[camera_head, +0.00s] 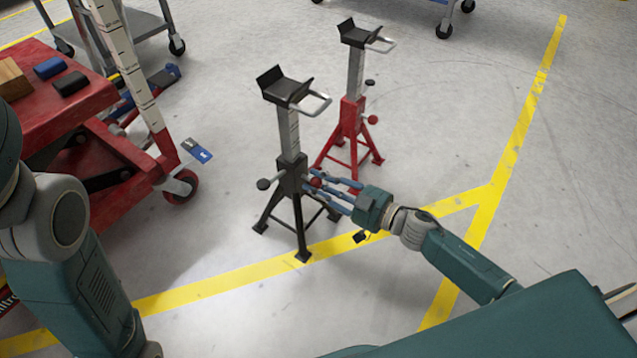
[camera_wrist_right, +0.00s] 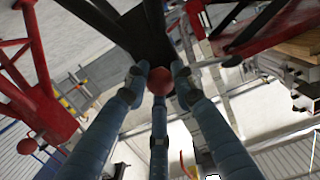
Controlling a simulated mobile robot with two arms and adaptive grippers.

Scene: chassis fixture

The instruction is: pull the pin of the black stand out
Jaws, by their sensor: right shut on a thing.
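The black stand (camera_head: 288,180) stands upright on the floor in the middle of the head view, with a grey notched post and a black saddle on top. Its pin has a round red knob (camera_head: 316,182) on the right side of the body. My right gripper (camera_head: 318,184) reaches in from the right with its blue fingers around that knob, shut on it. The right wrist view shows the red knob (camera_wrist_right: 160,81) between three fingertips, against the dark stand (camera_wrist_right: 150,38). The pin's shaft is hidden. My left arm shows at the left edge, but its gripper does not.
A red stand (camera_head: 352,112) stands close behind and right of the black one. A red cart (camera_head: 100,150) with small items is at the left. Grey carts stand at the back.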

